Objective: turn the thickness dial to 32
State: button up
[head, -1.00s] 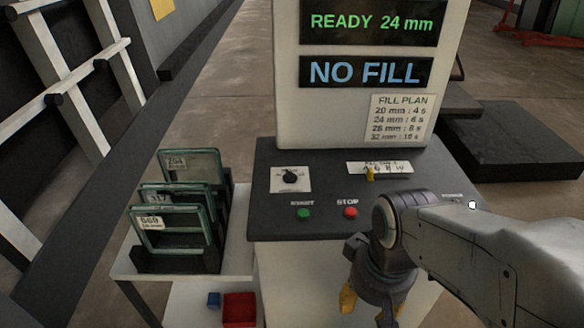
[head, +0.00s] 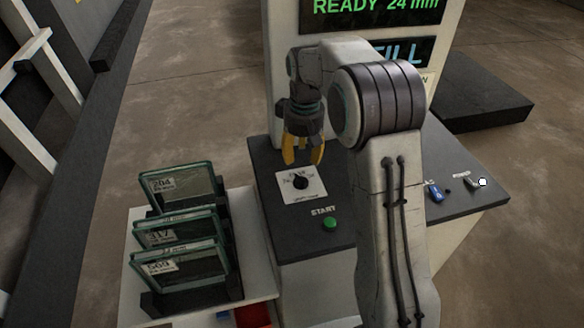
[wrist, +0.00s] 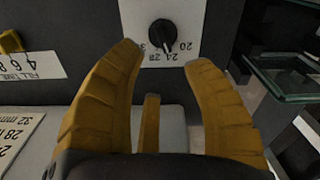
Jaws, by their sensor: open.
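The thickness dial (head: 300,181) is a black round knob on a white plate on the dark console top. It also shows in the wrist view (wrist: 163,33), upside down, with a pale pointer mark and numbers around it. The upper display (head: 375,8) reads READY 24 mm. My gripper (head: 303,160) hangs just behind and above the dial, with its yellow fingers apart and empty. In the wrist view my fingers (wrist: 165,55) spread on both sides below the dial, apart from it.
The green START button (head: 329,223) is in front of the dial. A blue switch (head: 435,192) and a power switch (head: 472,182) are at the right. Glass panels (head: 180,225) stand in a rack at the left. My arm hides the STOP button and most of the lower display.

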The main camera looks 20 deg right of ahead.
aim_at(303, 178)
jog(key=shift+s+a+f+n, duration=0.15)
jog(key=shift+s+n, duration=0.15)
jog(key=shift+s+d, duration=0.2)
jog(key=shift+s, duration=0.1)
jog(key=shift+s+d+f+n, duration=0.1)
jog(key=shift+s+f+n, duration=0.05)
jog(key=shift+f+n, duration=0.15)
jog(key=shift+f, duration=3.3)
jog(key=shift+c, duration=0.3)
grip_shut()
